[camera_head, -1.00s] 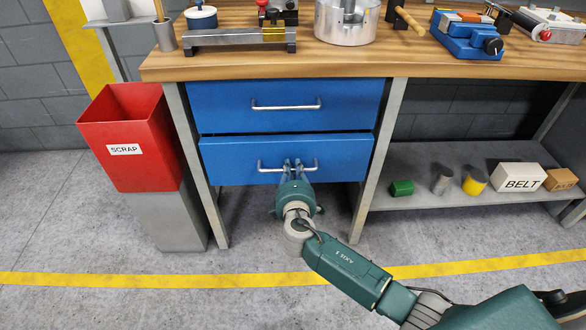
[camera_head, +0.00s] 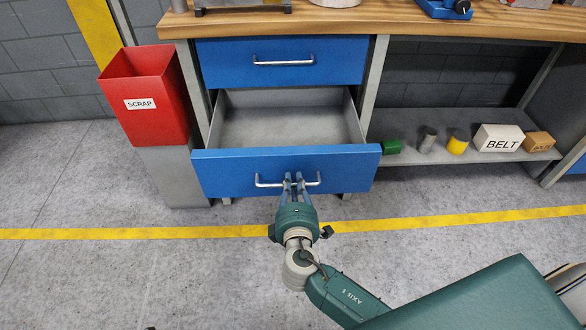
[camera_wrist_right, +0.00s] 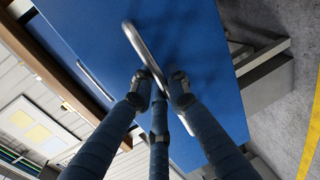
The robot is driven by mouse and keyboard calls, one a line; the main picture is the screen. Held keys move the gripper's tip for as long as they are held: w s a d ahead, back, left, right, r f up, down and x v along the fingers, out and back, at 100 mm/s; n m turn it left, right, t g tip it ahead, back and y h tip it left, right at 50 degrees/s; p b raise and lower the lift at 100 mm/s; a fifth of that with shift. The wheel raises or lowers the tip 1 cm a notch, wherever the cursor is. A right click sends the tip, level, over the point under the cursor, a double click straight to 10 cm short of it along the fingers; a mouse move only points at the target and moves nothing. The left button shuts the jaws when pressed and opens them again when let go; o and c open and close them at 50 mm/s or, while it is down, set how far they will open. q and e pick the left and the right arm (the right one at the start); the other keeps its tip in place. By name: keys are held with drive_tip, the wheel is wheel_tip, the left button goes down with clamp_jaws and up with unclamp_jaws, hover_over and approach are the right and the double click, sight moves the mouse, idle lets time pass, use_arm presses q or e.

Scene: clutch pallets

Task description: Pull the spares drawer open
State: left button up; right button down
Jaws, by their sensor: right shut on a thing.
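The lower blue drawer (camera_head: 230,172) stands well open under the bench, and its grey inside looks empty. Its silver bar handle (camera_head: 263,182) runs across the front. My right gripper (camera_head: 294,184) is shut on the middle of this handle. In the right wrist view, its fingers close around the handle (camera_wrist_right: 135,42) against the blue drawer front (camera_wrist_right: 205,60). The upper blue drawer (camera_head: 225,65) is shut, with its own silver handle. No label shows on either drawer. My left gripper is not in view.
A red scrap bin (camera_head: 150,115) on a grey stand is left of the drawers. A low shelf (camera_head: 400,157) at right holds a green block, a grey cylinder, a yellow cylinder and boxes. Open floor lies in front.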

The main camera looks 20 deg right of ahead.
drive_tip(key=shift+s+a, duration=0.15)
drive_tip(key=shift+s, duration=0.3)
drive_tip(key=c, duration=1.7)
unclamp_jaws()
drive_tip(key=v, duration=1.2)
drive_tip(key=shift+f, duration=0.1)
